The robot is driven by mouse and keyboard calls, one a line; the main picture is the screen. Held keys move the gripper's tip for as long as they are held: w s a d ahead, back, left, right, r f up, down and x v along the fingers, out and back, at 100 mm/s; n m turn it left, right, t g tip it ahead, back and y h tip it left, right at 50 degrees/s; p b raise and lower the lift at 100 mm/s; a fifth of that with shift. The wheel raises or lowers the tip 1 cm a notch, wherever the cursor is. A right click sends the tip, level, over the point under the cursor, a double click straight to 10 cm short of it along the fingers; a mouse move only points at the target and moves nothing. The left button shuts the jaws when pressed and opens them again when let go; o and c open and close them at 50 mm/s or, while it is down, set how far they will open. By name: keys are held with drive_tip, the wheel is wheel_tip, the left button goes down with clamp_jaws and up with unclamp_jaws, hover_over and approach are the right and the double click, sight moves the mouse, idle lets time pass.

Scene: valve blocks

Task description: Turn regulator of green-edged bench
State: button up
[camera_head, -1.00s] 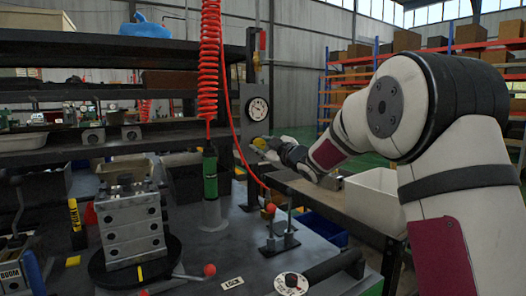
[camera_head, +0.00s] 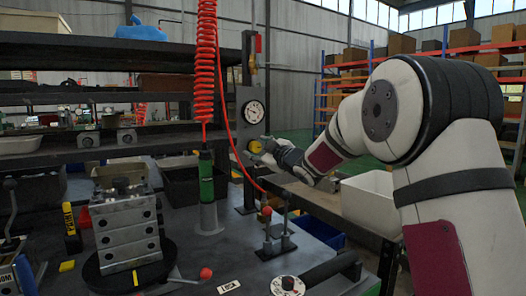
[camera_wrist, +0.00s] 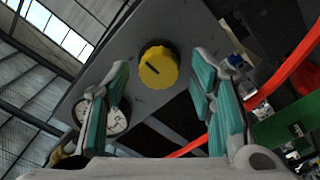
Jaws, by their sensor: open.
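The regulator is a round yellow knob (camera_wrist: 158,67) with a dark pointer mark, set on a grey panel (camera_wrist: 130,35) in the wrist view. In the head view the knob (camera_head: 255,147) sits just below the white pressure gauge (camera_head: 253,112). The gauge also shows in the wrist view (camera_wrist: 116,121), partly behind a finger. My gripper (camera_wrist: 165,85) is open, its teal-padded fingers apart on either side of the knob, with no visible contact. In the head view my gripper (camera_head: 266,153) is close beside the knob at its right.
A red coiled hose (camera_head: 206,70) hangs left of the panel above a green-handled tool (camera_head: 207,178). A stacked metal valve block (camera_head: 126,225) stands on the bench (camera_head: 205,262). A white bin (camera_head: 368,203) is right of my gripper, below my arm.

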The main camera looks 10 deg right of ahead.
drive_tip(key=v, duration=1.2)
drive_tip(key=s+d+f+m+g+h, duration=0.25)
drive_tip(key=s+m+g+h, duration=0.2)
drive_tip(key=s, duration=0.55)
drive_tip(key=s+d+f+m+g+h, duration=0.1)
drive_tip(key=s+f+m+g+h, duration=0.3)
drive_tip(key=s, duration=0.7)
drive_tip(key=s+a+f+m+g+y, duration=0.1)
drive_tip(key=s+a+f+g, duration=0.15)
drive_tip(key=s, duration=0.75)
drive_tip(key=s+a+f+m+g+y, duration=0.1)
drive_tip(key=s+a+f+m+g, duration=0.2)
drive_tip(key=s, duration=0.7)
drive_tip(key=s+a+f+g+y, duration=0.1)
drive_tip(key=s+a+f+g, duration=0.2)
drive_tip(key=s, duration=0.7)
wheel_tip(320, 180, up, 27)
drive_tip(key=s+d+t+p, duration=0.1)
drive_tip(key=t+p, duration=0.2)
drive_tip(key=p, duration=2.3)
drive_tip(key=shift+d+t+p, duration=0.3)
drive_tip(key=shift+t, duration=0.1)
